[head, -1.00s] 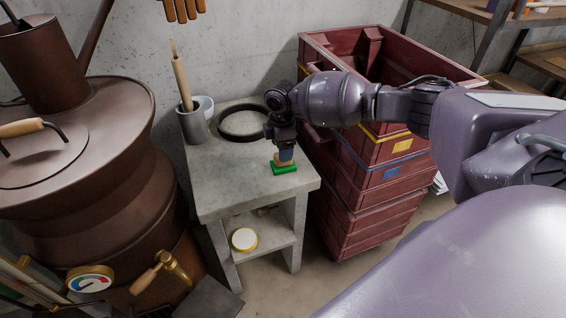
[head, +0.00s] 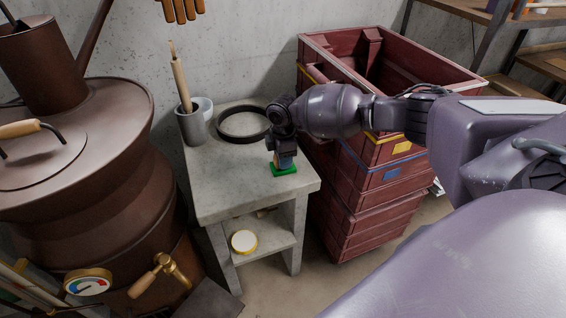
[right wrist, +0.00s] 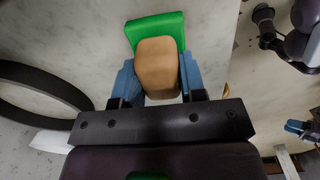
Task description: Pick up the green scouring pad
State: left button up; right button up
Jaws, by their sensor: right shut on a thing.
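The green scouring pad (head: 284,169) is a flat green block near the front right of the grey table, with a tan block on top. In the right wrist view the green pad (right wrist: 155,28) shows beyond the tan block (right wrist: 157,65). My right gripper (head: 284,158) points down over the pad. Its blue fingers (right wrist: 157,82) are shut on the tan block from both sides. The pad appears to rest on the table; a slight gap beneath it cannot be ruled out. I do not see my left gripper in the head view.
On the grey table (head: 222,178) stand a black ring (head: 243,139) and a grey cup (head: 191,127) with a wooden-handled tool. Stacked red crates (head: 385,195) stand close on the right, a brown still (head: 90,150) on the left. The table's front left is clear.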

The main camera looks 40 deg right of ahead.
jog(key=shift+r, duration=0.2)
notch_tip(320, 180, up, 20)
jog(key=p, duration=0.2)
jog(key=shift+f, duration=0.15)
